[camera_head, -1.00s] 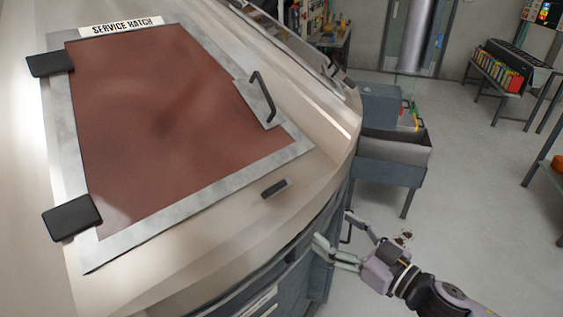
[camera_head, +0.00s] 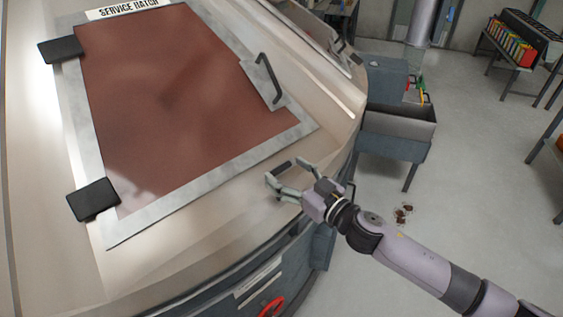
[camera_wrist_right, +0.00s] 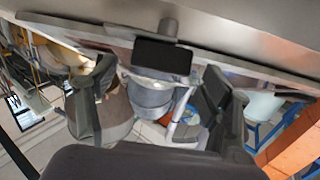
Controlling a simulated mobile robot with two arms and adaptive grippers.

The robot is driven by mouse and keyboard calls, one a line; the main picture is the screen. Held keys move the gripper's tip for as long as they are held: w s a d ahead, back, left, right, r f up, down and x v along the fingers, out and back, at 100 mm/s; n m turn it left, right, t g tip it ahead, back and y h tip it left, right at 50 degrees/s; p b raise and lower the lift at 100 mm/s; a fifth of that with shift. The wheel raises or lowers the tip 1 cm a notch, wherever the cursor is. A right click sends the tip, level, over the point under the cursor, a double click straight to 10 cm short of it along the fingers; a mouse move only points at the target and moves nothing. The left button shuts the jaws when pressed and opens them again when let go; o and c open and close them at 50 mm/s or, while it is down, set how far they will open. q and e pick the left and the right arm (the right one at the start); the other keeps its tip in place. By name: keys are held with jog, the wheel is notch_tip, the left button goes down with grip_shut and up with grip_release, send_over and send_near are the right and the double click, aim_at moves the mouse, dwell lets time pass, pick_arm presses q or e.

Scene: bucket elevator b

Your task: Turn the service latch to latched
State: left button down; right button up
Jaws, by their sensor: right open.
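The service latch is a small dark bar (camera_head: 282,168) on the cream housing, just below the lower edge of the service hatch (camera_head: 180,100). Part of it is hidden by my right gripper (camera_head: 287,173). In the right wrist view the latch shows as a dark rounded block (camera_wrist_right: 162,61) on a short grey stem. My right gripper is open, with one finger to each side of the latch in that view. I cannot tell whether the fingers touch it. My left gripper is not in view.
The hatch has a bent dark handle (camera_head: 270,80) and two black hinges at its left. A red round handle (camera_head: 271,307) shows low on the housing's side. A grey bin (camera_head: 398,135) on legs stands to the right, with open floor beyond.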

jog(key=shift+x, duration=1.3)
jog(key=shift+c, duration=0.3)
jog(key=c, duration=1.1)
